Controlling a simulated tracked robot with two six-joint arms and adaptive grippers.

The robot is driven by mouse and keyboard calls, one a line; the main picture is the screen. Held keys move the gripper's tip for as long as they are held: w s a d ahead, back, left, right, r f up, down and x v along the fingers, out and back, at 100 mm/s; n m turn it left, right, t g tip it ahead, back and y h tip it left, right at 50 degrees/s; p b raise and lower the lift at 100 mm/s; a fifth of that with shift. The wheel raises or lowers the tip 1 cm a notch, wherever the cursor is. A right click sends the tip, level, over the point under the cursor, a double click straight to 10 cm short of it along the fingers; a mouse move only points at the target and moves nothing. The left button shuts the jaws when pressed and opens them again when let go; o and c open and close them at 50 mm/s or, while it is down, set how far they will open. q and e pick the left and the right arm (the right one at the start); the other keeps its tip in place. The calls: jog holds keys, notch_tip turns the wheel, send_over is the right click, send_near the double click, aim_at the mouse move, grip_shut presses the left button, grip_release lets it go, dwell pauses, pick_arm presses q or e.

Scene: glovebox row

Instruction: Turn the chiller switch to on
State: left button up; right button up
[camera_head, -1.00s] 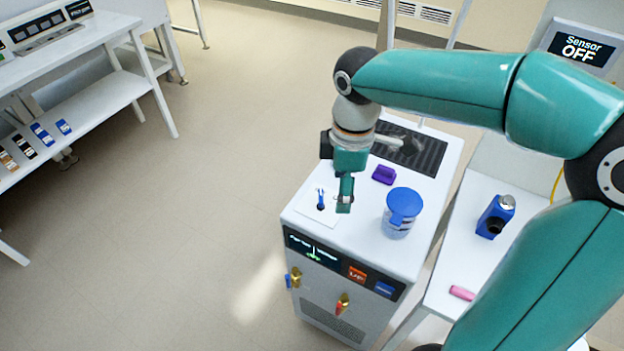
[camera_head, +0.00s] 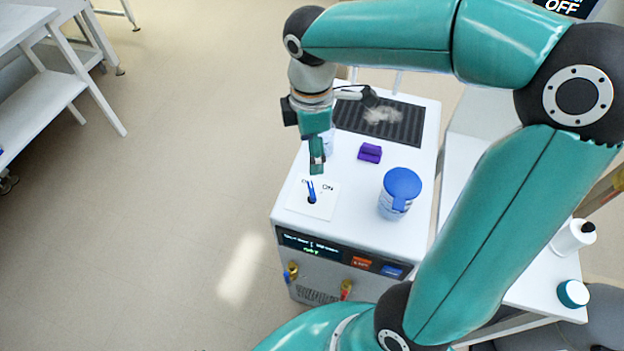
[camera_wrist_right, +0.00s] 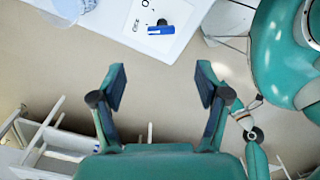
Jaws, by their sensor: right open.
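The chiller (camera_head: 350,225) is a white cabinet with a dark front display. On its top is a white switch plate (camera_head: 325,204) with a blue switch lever (camera_head: 311,191). An ON label shows right of the lever's top; the lever partly covers the label to its left. The lever also shows in the right wrist view (camera_wrist_right: 161,30), on the plate's near edge. My right gripper (camera_head: 317,168) is just behind and above the lever in the head view. In the wrist view its fingers (camera_wrist_right: 160,85) are apart and empty, with the lever beyond them. My left gripper is out of view.
A blue-lidded jar (camera_head: 401,190) stands right of the switch plate. A purple block (camera_head: 370,153) and a dark ribbed mat (camera_head: 400,122) lie farther back on the chiller top. A white side table (camera_head: 545,290) is at right. Open floor lies left.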

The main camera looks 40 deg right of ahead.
aim_at(311, 188)
notch_tip(311, 188, down, 12)
jog(key=shift+w+a+f, duration=0.1)
jog(key=shift+f, duration=0.15)
